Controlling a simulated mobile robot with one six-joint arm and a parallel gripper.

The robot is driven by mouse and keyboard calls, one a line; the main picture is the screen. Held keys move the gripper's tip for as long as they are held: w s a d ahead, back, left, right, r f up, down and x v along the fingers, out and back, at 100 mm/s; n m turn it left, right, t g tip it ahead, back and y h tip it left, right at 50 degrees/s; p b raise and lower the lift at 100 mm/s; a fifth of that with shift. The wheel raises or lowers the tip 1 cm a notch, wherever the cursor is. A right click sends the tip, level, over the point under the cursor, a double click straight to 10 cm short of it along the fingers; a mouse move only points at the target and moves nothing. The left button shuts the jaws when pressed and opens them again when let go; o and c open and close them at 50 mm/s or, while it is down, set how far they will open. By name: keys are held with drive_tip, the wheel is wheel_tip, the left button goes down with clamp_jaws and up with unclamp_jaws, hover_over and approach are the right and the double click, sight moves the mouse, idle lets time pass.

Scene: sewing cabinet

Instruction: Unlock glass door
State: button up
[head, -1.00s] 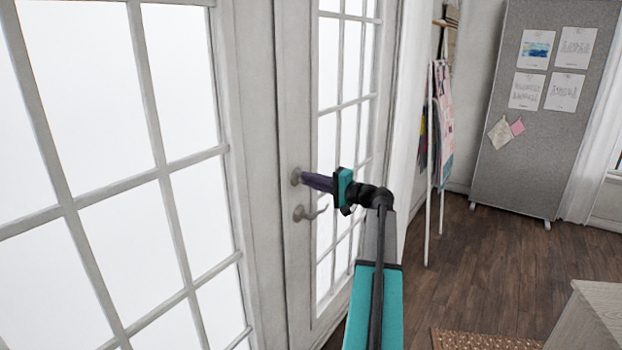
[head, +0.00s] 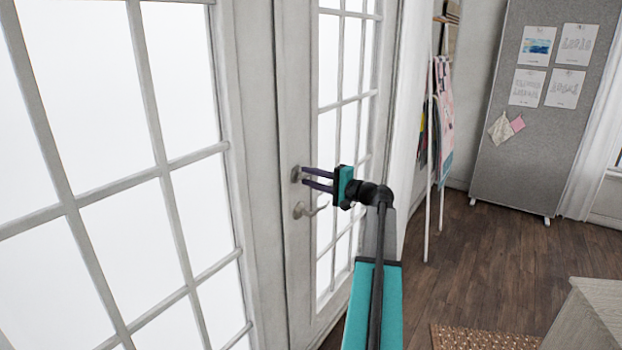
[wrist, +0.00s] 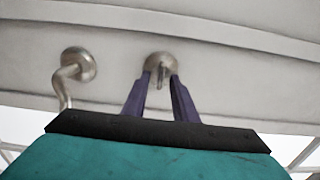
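The glass door (head: 340,120) has a white frame and a round metal lock plate (head: 296,174) above a curved lever handle (head: 308,211). In the wrist view the lock's small thumb-turn (wrist: 159,82) stands out from its round plate, with the lever handle (wrist: 70,75) to its left. My gripper (head: 304,177) is at the lock, its two purple fingers one above the other in the head view. In the wrist view the fingers lie on either side of the thumb-turn with narrow gaps, so it looks open around it. Exact contact at the fingertips is unclear.
A second glazed panel (head: 110,180) fills the left. A white rack with hanging cloths (head: 443,120) stands right of the door, with a grey pinboard (head: 520,170) behind. A pale furniture corner (head: 590,315) and woven rug (head: 480,338) are at lower right. Wooden floor between is clear.

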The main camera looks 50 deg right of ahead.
drive_tip(key=shift+s, duration=0.15)
drive_tip(key=s+d+b, duration=0.2)
drive_tip(key=s, duration=1.1)
drive_tip(key=shift+s+d, duration=0.15)
drive_tip(key=shift+s, duration=0.05)
idle(0.3)
